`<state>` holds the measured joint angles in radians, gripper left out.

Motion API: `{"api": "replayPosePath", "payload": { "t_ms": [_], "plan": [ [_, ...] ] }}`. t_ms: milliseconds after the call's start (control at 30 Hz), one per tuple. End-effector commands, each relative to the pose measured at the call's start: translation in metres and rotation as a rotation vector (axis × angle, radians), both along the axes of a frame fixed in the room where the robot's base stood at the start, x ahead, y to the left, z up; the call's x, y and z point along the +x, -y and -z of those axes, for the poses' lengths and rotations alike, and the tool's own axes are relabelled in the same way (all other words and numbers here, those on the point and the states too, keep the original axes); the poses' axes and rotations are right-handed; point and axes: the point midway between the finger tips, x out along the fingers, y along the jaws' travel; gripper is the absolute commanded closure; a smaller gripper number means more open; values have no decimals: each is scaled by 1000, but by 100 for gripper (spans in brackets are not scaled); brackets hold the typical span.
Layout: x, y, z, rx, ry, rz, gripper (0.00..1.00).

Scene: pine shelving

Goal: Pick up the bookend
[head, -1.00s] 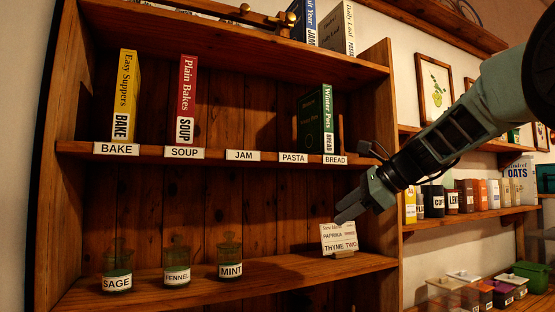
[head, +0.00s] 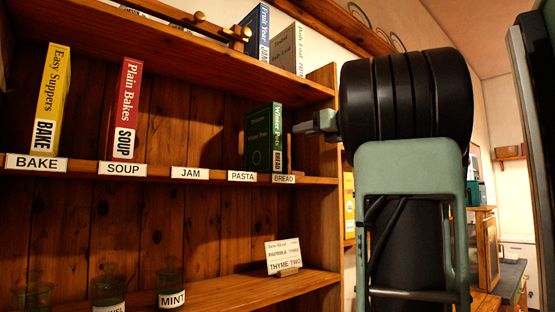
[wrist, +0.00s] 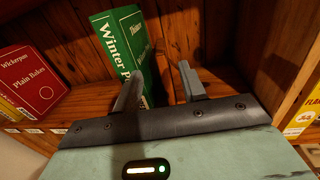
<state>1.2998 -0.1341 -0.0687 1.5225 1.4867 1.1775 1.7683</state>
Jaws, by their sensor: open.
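A thin brown wooden upright, which looks like the bookend (head: 290,158), stands on the middle shelf against the right side of the green Winter Pots book (head: 263,138). Most of it is hidden behind the book and my gripper. My gripper (head: 298,128) is at the shelf's right end, its fingertips close to the book's upper right edge. In the wrist view, my open gripper (wrist: 160,86) has its fingers apart. The green book (wrist: 122,48) shows beyond the left finger, with a narrow wooden edge beside it. Nothing is visibly held.
The shelf's right side panel (head: 322,165) stands close to my gripper. A yellow book (head: 52,100) and a red book (head: 125,110) stand farther left, with bare shelf above the JAM label (head: 191,173). A small card (head: 283,254) and jars stand on the lower shelf.

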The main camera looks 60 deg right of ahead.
Motion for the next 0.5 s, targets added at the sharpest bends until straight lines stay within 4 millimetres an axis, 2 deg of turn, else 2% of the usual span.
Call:
{"api": "replayPosePath", "payload": {
  "t_ms": [100, 200, 500],
  "plan": [
    [24, 5, -2, 2, -2, -2, 58],
    [39, 8, -1, 2, -2, -1, 58],
    [62, 13, 2, 1, -2, -1, 58]
  ]
}}
